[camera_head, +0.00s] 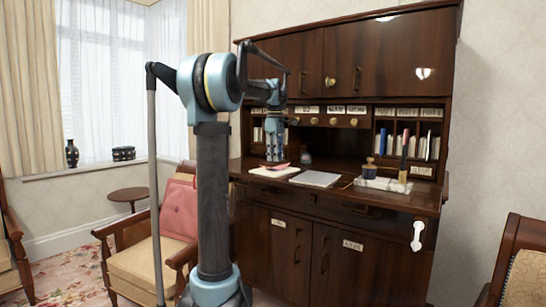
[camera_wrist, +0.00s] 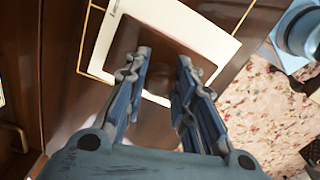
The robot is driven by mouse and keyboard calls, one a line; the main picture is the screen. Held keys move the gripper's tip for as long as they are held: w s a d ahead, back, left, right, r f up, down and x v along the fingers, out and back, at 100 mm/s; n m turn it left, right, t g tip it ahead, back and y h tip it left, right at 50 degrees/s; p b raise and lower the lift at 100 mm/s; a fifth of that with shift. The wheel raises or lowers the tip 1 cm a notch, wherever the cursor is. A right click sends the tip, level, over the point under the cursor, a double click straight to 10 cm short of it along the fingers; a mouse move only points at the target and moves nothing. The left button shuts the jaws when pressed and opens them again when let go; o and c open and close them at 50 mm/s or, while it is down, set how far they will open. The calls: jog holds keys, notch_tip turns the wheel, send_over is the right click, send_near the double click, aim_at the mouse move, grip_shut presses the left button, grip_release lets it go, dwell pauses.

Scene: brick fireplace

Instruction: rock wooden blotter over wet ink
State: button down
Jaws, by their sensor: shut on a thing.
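My gripper (camera_head: 274,158) points down over the left part of the desk's writing surface. In the wrist view its two blue fingers (camera_wrist: 163,80) close around a dark round knob on a brown wooden block, the blotter (camera_wrist: 150,40). The blotter lies over a white sheet (camera_wrist: 104,48), whose border shows around it. In the head view a pinkish curved piece (camera_head: 268,168), apparently the blotter's underside, shows beneath the fingertips, on or just above the sheet (camera_head: 264,174). Whether it touches the paper, and any ink beneath it, I cannot tell.
A pale pad (camera_head: 315,180) lies to the right on the dark wooden desk (camera_head: 330,197). A small dark bottle (camera_head: 305,158) stands behind it. A marbled tray (camera_head: 383,185) with a wooden-and-blue item (camera_head: 370,168) is farther right. Pigeonholes and cabinets rise behind; a pink-cushioned armchair (camera_head: 178,208) stands left.

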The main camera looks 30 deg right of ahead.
jog(key=shift+a+f, duration=0.1)
jog(key=shift+f, duration=0.35)
dwell(0.9)
jog(key=shift+s+a+t+h, duration=0.2)
jog(key=shift+a+h, duration=0.15)
jog(key=shift+h, duration=0.25)
jog(key=shift+s+a+t+h, duration=0.1)
jog(key=shift+a+t+h, duration=0.15)
jog(key=shift+h, duration=0.35)
jog(key=shift+w+d+g+y, duration=0.15)
jog(key=shift+d+g+y, duration=0.2)
jog(key=shift+y, duration=0.3)
jog(key=shift+w+d+g+y, duration=0.1)
jog(key=shift+w+d+y, duration=0.05)
jog(key=shift+d+y, duration=0.4)
jog(key=shift+w+d+g+y, duration=0.2)
jog(key=shift+d+g+y, duration=0.25)
jog(key=shift+y, duration=0.75)
jog(key=shift+s+a+t+h, duration=0.2)
jog(key=shift+a+t+h, duration=0.35)
jog(key=shift+h, duration=0.55)
jog(key=shift+a, duration=0.1)
jog(key=shift+r, duration=3.5)
